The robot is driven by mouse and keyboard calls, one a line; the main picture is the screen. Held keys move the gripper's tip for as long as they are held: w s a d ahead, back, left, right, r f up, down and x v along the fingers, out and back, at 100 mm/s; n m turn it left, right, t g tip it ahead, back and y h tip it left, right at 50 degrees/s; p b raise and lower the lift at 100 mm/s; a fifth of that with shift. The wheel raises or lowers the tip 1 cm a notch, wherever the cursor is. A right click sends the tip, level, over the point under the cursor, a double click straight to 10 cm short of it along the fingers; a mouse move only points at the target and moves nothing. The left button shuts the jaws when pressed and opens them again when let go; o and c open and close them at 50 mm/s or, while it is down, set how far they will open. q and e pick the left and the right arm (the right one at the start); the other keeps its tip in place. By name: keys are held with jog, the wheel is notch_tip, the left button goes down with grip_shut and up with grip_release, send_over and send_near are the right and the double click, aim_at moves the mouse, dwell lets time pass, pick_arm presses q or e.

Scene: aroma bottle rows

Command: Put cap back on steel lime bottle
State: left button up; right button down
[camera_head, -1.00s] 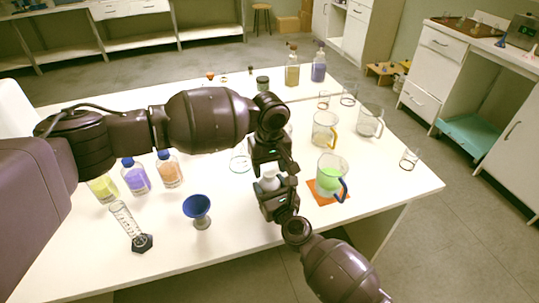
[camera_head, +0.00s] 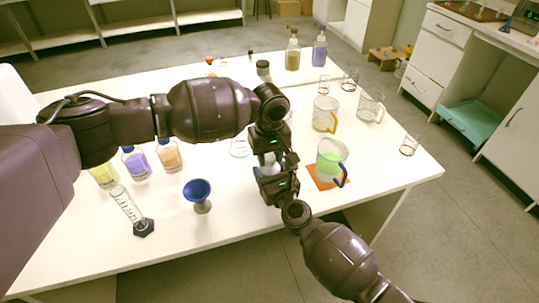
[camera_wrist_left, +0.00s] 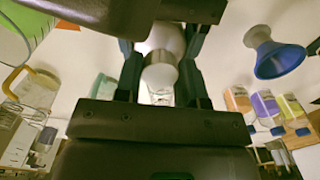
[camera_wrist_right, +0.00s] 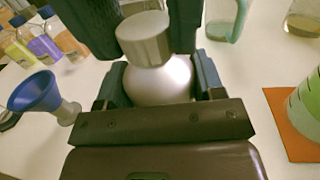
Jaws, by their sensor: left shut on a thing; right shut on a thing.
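The bottle (camera_wrist_right: 160,82) has a round pale, silvery body and is upright in my right gripper (camera_wrist_right: 155,90), whose jaws are shut around it. A grey metallic cap (camera_wrist_right: 143,38) sits at the bottle's neck, with no clear gap between them; I cannot tell if it is fully seated. My left gripper (camera_wrist_left: 160,62) is shut on the cap, which also shows in the left wrist view (camera_wrist_left: 159,72). In the head view my left gripper (camera_head: 268,153) is directly above my right gripper (camera_head: 273,177), and they mostly hide the bottle.
A glass beaker (camera_head: 331,155) with green liquid stands on an orange mat (camera_head: 321,181), close to the right. Several coloured bottles and empty glasses occupy the white table (camera_head: 230,228). Its front middle is clear.

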pick_arm(q)
jog(key=m, duration=0.6)
jog(key=shift+m, duration=0.3)
jog(key=m, duration=0.6)
jog(key=shift+m, duration=0.4)
jog(key=m, duration=1.4)
jog(key=shift+f, duration=0.1)
jog(key=o, duration=1.1)
notch_tip(320, 180, up, 12)
jog(key=shift+r, duration=0.1)
pick_arm(e)
jog(key=shift+c, duration=0.8)
grip_release()
